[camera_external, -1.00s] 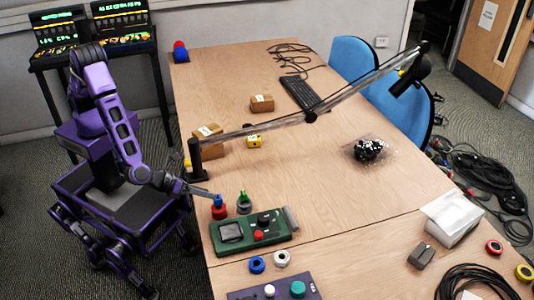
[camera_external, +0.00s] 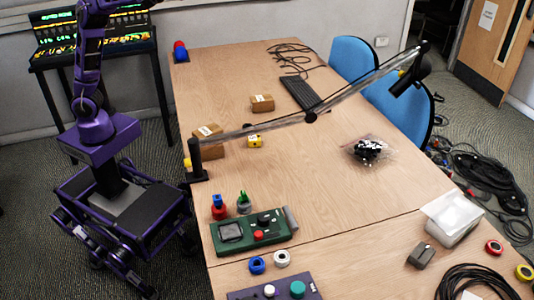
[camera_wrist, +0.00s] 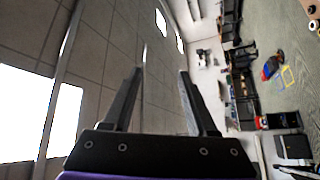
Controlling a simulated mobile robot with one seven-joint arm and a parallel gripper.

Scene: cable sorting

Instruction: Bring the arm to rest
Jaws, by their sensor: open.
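My gripper shows in the wrist view (camera_wrist: 155,95) with its two dark fingers apart and nothing between them. Beyond the fingers are ceiling panels and, to the right, the room turned on its side. In the external view my purple arm stands raised at the left, above my base and clear of the table. The gripper end is out of the top of that picture. A red and blue piece (camera_external: 219,207) and a green and grey piece (camera_external: 243,203) stand upright near the table's left edge.
The wooden table (camera_external: 310,190) is to my right. On it are a green device (camera_external: 250,232), a black lamp on a long boom (camera_external: 310,117), small cardboard boxes (camera_external: 262,103) and a keyboard (camera_external: 303,95). A dark stand with lit panels (camera_external: 115,48) is behind my arm.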

